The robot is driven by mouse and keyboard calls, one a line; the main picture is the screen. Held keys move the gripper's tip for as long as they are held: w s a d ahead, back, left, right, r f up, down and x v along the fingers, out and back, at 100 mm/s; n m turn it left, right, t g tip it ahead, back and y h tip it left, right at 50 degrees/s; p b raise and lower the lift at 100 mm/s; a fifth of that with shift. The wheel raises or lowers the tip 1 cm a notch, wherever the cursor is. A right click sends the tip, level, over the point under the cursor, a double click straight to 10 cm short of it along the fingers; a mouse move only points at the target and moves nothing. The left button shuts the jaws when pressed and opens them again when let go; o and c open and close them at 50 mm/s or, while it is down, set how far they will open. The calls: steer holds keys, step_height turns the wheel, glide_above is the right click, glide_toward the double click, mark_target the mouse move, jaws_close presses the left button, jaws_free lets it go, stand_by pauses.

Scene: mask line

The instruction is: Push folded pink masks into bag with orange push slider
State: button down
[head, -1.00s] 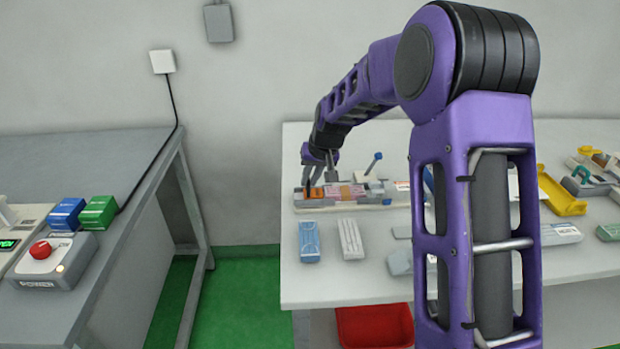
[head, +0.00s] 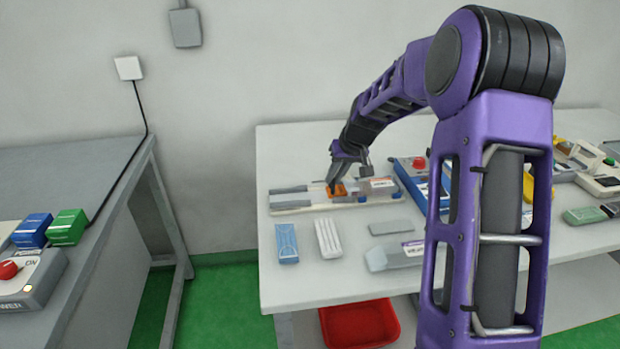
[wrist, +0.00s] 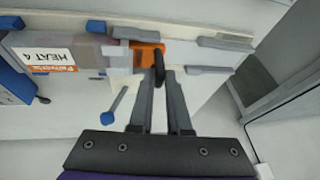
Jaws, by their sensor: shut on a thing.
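The orange push slider (head: 351,188) sits in the long pale track (head: 290,208) on the far table. In the wrist view the slider (wrist: 147,55) has a black upright handle (wrist: 158,66). My gripper (head: 335,183) is shut on that handle; its fingertips (wrist: 158,74) show on either side of it. The bag (head: 382,184), with a white and orange label, lies at the track's right end. In the wrist view the labelled bag (wrist: 42,58) lies left of the slider. The folded pink masks cannot be made out clearly; they may lie inside the translucent bag.
A blue-handled lever (wrist: 118,103) stands near the track. A blue packet (head: 286,243), a white packet (head: 328,238) and a grey plate (head: 390,227) lie in front. A blue device with a red knob (head: 419,163) stands right. A red bin (head: 360,324) is below the table.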

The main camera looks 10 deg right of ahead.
mark_target(347, 192)
steer(key=shift+d, duration=1.7)
steer(key=c, duration=0.9)
jaws_free()
steer(key=shift+d, duration=0.15)
steer(key=shift+r, duration=0.1)
steer(key=shift+r, duration=0.2)
steer(key=p+v, duration=0.1)
steer(key=v, duration=1.6)
steer(key=shift+s+p, duration=0.15)
steer(key=shift+p, duration=0.25)
steer(key=shift+f, duration=0.15)
